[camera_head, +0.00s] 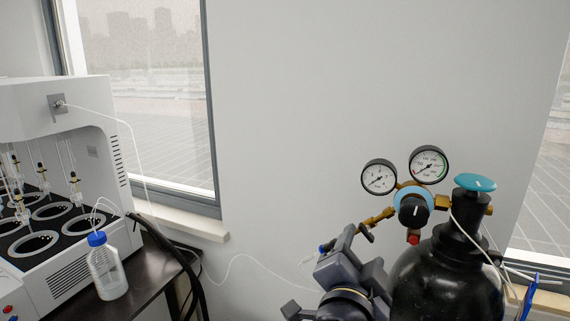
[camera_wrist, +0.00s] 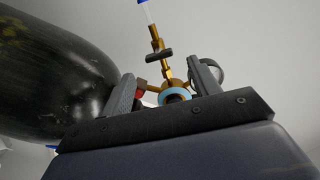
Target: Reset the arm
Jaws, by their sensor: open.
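My gripper (camera_wrist: 165,80) shows in the wrist view with its two dark fingers spread apart and nothing between their tips. Beyond the fingers is the brass pressure regulator (camera_wrist: 166,66) with its blue ring. In the head view, my grey arm end (camera_head: 345,268) is at the lower middle, just left of the black gas cylinder (camera_head: 440,280) and below the regulator's black knob (camera_head: 413,208). Whether a finger touches the regulator or cylinder cannot be told. The lower arm is cut off by the frame.
Two round gauges (camera_head: 428,162) and a teal valve handle (camera_head: 474,183) top the cylinder. At left, a white distiller (camera_head: 60,120) and a blue-capped bottle (camera_head: 108,268) stand on a dark table (camera_head: 150,270). Thin tubing hangs between.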

